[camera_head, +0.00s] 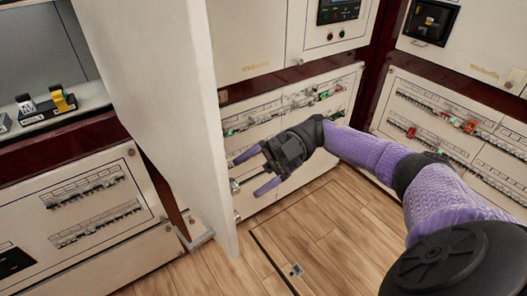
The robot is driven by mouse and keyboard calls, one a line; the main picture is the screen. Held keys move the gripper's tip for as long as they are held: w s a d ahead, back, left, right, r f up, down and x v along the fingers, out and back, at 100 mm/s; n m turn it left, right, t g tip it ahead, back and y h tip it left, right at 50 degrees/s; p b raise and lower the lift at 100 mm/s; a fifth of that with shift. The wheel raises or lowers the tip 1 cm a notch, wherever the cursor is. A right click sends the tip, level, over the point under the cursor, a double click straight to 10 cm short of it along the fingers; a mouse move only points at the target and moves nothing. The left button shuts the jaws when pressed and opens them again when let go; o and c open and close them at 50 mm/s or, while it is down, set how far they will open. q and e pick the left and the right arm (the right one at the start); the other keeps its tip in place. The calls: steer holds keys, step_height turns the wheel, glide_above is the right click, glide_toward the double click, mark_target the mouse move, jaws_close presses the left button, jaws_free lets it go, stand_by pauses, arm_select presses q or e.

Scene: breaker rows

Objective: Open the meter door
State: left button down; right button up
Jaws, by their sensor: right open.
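A tall white door panel (165,95) stands swung out from the cabinet left of centre, edge towards me. I take it for the meter door, but no label on it shows. A small metal knob (235,186) sits by its right edge, low down. My right gripper (246,177) is open, its two purple-grey fingers spread and pointing left towards the door's edge, close to the knob. I cannot tell whether a finger touches the knob or door. No object shows between the fingers. My left gripper is not in view.
An open compartment with a yellow-and-black switch (62,99) lies left of the door. Breaker panels (285,105) stand behind my right gripper, and more breaker rows (450,125) are at the right.

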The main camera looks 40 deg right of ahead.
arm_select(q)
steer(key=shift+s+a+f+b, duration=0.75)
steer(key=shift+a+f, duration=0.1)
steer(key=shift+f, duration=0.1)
arm_select(e)
steer(key=shift+w+d, duration=0.1)
steer(key=shift+d, duration=2.45)
